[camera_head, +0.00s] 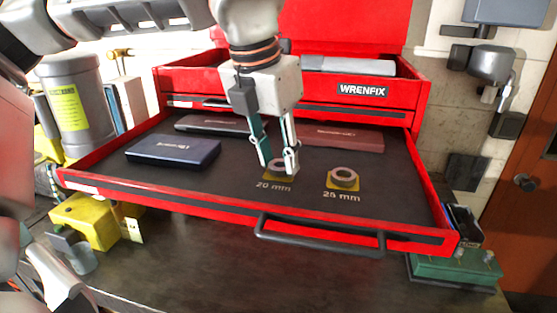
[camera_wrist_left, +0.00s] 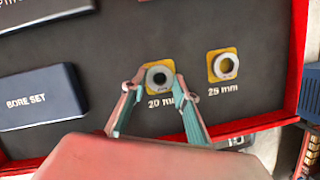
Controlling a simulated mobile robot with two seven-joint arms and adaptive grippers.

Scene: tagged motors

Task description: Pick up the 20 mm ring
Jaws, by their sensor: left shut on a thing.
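The 20 mm ring (camera_head: 279,163) is a small grey metal ring in the open red drawer, at a yellow square above the "20 mm" label. My left gripper (camera_head: 278,171) points down with one finger on each side of the ring and is shut on it. In the left wrist view the ring (camera_wrist_left: 159,77) shows between the fingertips (camera_wrist_left: 159,86), over its yellow square. I cannot see a clear gap between ring and square. The fingers hide part of the ring in the head view.
The 25 mm ring (camera_head: 343,177) sits on its yellow square to the right. A dark blue case (camera_head: 173,150), a black case (camera_head: 212,124) and a dark red case (camera_head: 342,138) lie in the drawer (camera_head: 409,208). The drawer's front handle (camera_head: 320,239) sticks out. Bare drawer floor surrounds the rings.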

